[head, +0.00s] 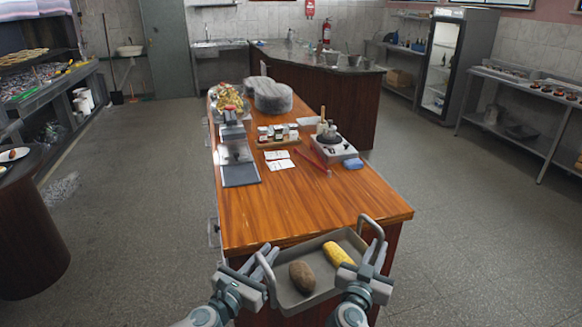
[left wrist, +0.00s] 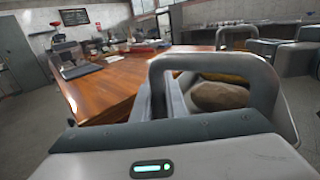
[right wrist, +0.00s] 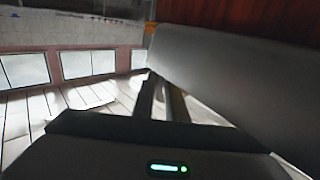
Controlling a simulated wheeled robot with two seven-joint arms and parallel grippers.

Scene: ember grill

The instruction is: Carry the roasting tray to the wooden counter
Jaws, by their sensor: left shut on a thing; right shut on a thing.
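The grey roasting tray (head: 316,295) has a raised handle at each end and holds a brown potato-like item (head: 302,277) and a yellow corn cob (head: 337,254). My left gripper (head: 268,258) is shut on the tray's left handle, which shows in the left wrist view (left wrist: 215,62). My right gripper (head: 376,250) is shut on the right handle. The tray is at the near end of the wooden counter (head: 330,205), close to its front edge; whether it touches the counter cannot be told. In the right wrist view the tray's side (right wrist: 225,75) fills the upper right.
The counter's near part is bare. Further back stand a scale (head: 335,148), a rack of small jars (head: 277,135), white cards (head: 279,160), a red stick-like tool (head: 312,160) and a dark flat device (head: 238,165).

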